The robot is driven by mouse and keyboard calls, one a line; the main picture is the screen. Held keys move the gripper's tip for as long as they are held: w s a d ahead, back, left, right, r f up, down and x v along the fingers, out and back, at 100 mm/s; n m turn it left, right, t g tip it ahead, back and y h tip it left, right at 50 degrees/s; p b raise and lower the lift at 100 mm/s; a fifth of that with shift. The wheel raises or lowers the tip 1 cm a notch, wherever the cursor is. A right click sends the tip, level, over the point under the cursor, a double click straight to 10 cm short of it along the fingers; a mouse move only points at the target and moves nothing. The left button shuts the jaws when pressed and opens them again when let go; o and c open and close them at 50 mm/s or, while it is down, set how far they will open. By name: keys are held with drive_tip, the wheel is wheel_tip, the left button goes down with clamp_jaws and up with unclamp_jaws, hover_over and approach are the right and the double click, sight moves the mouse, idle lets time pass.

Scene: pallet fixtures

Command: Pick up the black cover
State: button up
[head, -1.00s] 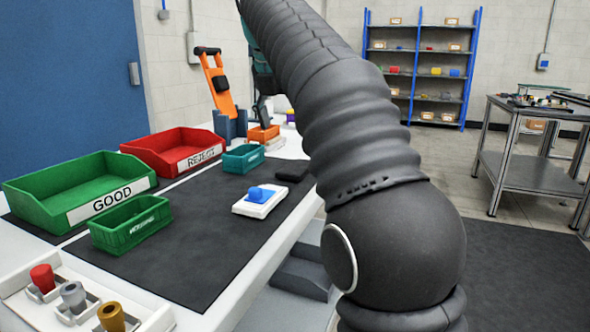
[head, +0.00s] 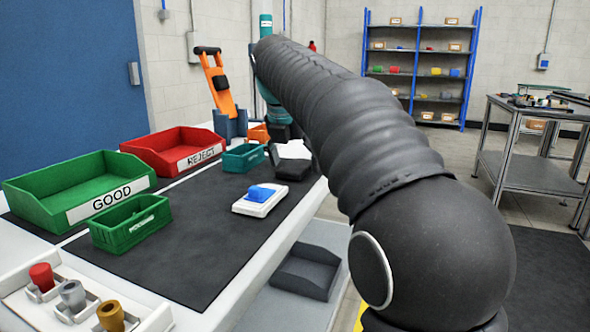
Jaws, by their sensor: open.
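The black cover (head: 291,173) lies near the far right edge of the dark mat, seen small in the head view. My gripper (head: 289,154) is pointing down, open, just above and around the far side of the cover. One dark finger shows to the left of it and the other is partly lost against my arm. Whether the fingers touch the cover I cannot tell.
A white base with a blue block (head: 260,198) lies nearer on the mat. A teal bin (head: 243,160), green GOOD bin (head: 80,191), red REJECT bin (head: 172,150) and small green crate (head: 130,225) stand to the left. An orange-handled fixture (head: 219,88) stands behind.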

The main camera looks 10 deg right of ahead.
drive_tip(key=c, duration=1.1)
drive_tip(key=shift+c, duration=0.2)
